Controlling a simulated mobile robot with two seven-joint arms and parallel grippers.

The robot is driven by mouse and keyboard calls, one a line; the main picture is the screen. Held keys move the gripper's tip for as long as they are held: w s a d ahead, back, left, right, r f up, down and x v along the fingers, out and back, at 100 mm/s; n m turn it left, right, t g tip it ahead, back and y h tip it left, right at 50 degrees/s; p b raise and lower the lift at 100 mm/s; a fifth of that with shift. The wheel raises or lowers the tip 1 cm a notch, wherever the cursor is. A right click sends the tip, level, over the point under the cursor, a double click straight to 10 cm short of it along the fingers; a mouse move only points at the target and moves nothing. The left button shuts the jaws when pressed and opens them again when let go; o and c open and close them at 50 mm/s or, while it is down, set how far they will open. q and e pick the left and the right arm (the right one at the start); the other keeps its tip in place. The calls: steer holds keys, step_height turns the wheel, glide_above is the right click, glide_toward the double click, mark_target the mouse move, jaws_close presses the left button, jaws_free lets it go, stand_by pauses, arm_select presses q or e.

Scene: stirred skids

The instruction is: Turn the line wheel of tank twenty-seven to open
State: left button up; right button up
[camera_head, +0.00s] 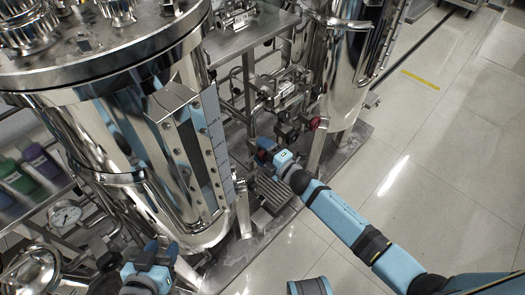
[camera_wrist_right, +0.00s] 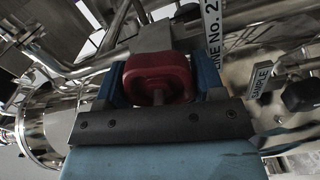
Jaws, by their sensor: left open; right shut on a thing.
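A red line wheel (camera_wrist_right: 158,78) sits between the blue fingers of my right gripper (camera_wrist_right: 160,88) in the right wrist view. The gripper is shut on it. A tag beside it (camera_wrist_right: 212,25) reads "LINE No. 2" and is then cut off, so I cannot read the full number. In the head view my right gripper (camera_head: 262,152) reaches in to the pipework beside the large steel tank (camera_head: 120,130), and its fingers mostly hide the wheel. My left gripper (camera_head: 152,252) is open and empty at the bottom, in front of the tank.
A second red knob (camera_head: 316,122) is on the pipework by the other tank (camera_head: 345,60). A "SAMPLE" tag (camera_wrist_right: 260,78) and a dark knob (camera_wrist_right: 302,95) are near the wheel. A gauge (camera_head: 65,215) and bottles (camera_head: 40,160) are at left. The floor (camera_head: 440,150) at right is clear.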

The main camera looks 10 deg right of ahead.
stand_by(0.4)
steer(key=o, duration=0.9)
steer(key=shift+s, duration=0.15)
steer(key=p+v, duration=0.1)
steer(key=v, duration=1.2)
steer(key=shift+s+d+p, duration=0.2)
steer(key=shift+s+p, duration=0.05)
steer(key=shift+p, duration=0.05)
